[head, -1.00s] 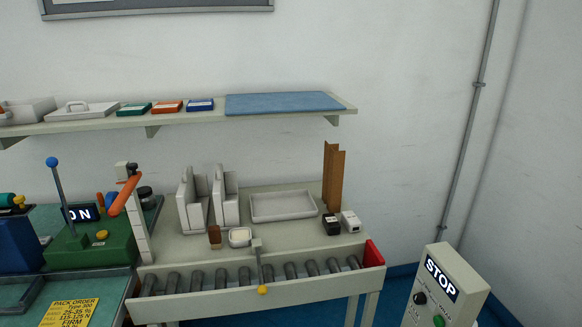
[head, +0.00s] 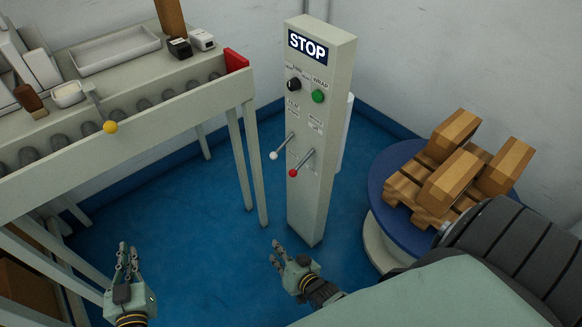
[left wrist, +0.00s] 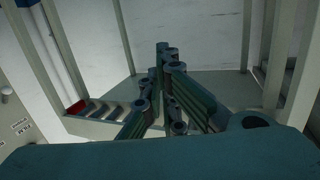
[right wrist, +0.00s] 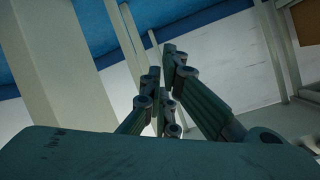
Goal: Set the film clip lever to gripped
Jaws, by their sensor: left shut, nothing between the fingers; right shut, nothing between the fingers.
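A grey control pedestal (head: 318,200) stands upright at the centre of the head view, with a "STOP" display on top. Two levers stick out of its front. The left lever has a white knob (head: 273,156) and sits below a label that reads "FILM". The right lever has a red knob (head: 293,173); its label is too small to read surely. Both levers slant down toward the left. My left gripper (head: 128,250) is shut and empty, low at the left, well away from the pedestal. My right gripper (head: 275,252) is shut and empty, below the levers and apart from them.
The pedestal also has a black knob (head: 293,85) and a green button (head: 318,96). A roller conveyor table (head: 150,108) stands at the left. A blue turntable (head: 380,180) with a wooden pallet (head: 420,200) and boxes is at the right. Blue floor is clear before the pedestal.

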